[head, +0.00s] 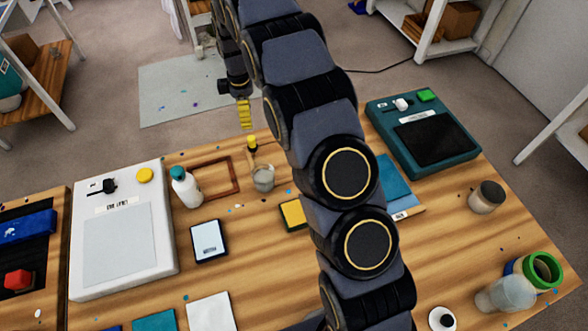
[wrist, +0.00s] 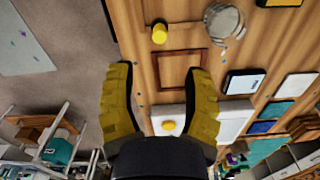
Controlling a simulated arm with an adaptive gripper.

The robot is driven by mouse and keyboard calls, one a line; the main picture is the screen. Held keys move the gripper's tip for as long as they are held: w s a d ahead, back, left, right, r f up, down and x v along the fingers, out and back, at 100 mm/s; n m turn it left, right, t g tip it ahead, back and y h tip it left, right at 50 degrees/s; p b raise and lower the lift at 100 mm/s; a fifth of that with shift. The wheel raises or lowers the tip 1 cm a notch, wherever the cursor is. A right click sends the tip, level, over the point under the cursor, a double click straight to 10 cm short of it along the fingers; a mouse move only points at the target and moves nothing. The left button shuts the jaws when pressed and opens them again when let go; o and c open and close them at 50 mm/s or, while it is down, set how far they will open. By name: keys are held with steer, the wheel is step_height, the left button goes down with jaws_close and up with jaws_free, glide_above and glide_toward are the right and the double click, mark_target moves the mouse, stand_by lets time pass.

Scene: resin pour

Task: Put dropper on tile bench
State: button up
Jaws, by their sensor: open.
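The dropper appears to be the small upright piece with a yellow top (head: 251,143) near the table's far edge, beside a clear cup. Its yellow top also shows in the wrist view (wrist: 159,33), beyond my fingertips. My gripper (head: 244,114) has yellow ribbed fingers and hangs near the table's far edge, apart from the dropper. In the wrist view my gripper (wrist: 159,68) is open, with nothing between its fingers. A white slab with a grey panel and yellow button (head: 121,245) may be the tile bench; its label is too small to read surely.
The clear cup (head: 263,178), a brown frame (head: 234,178) and a white bottle (head: 185,188) stand close to the dropper. A teal device (head: 445,155) is at the right. Jars and a green ring (head: 543,270) are at the front right. Bare wood shows mid-table.

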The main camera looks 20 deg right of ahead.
steer(key=s+d+r+m, duration=0.2)
steer(key=s+r+m, duration=0.6)
steer(key=s+r, duration=0.8)
steer(key=s+m+g, duration=0.1)
steer(key=s+m, duration=0.7)
steer(key=s, duration=1.4)
steer(key=shift+s+d+f+g, duration=0.15)
steer(key=shift+d+g, duration=0.05)
steer(key=shift+g, duration=0.1)
